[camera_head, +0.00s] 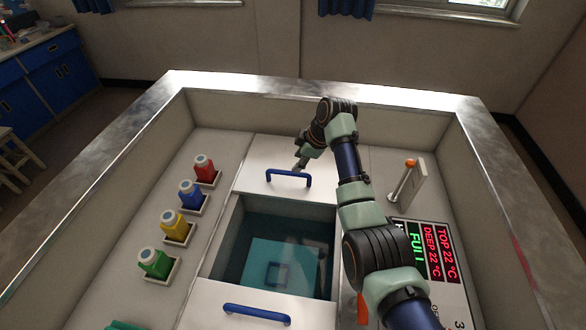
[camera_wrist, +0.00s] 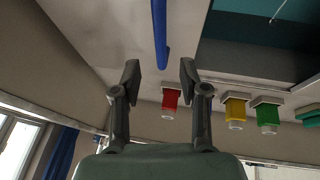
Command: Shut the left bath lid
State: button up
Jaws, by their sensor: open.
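The bath (camera_head: 285,262) is an open rectangular well of teal water in the head view. A white lid with a blue handle (camera_head: 288,174) lies along its far side. Another white lid (camera_head: 200,308), with a blue handle (camera_head: 257,312), lies along its near side. The water shows uncovered between them. I cannot tell which lid is the left one. My gripper (camera_head: 299,166) is over the far lid, close behind its handle. In the wrist view my gripper (camera_wrist: 160,76) is open and empty, with the blue handle (camera_wrist: 160,36) ahead of its fingers, apparently apart from them.
Red (camera_head: 204,169), blue (camera_head: 191,195), yellow (camera_head: 174,225) and green (camera_head: 154,263) bottles stand in holders left of the bath. A display panel (camera_head: 432,255) and an upright lever with an orange tip (camera_head: 406,183) are at the right. Raised walls with a metal rim (camera_head: 115,148) surround everything.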

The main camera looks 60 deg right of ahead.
aim_at(288, 172)
jog(key=b+x, duration=0.3)
jog(key=x, duration=0.4)
jog(key=shift+w+a+f, duration=0.15)
jog(key=shift+w+f, duration=0.05)
jog(key=shift+w, duration=0.1)
grip_shut()
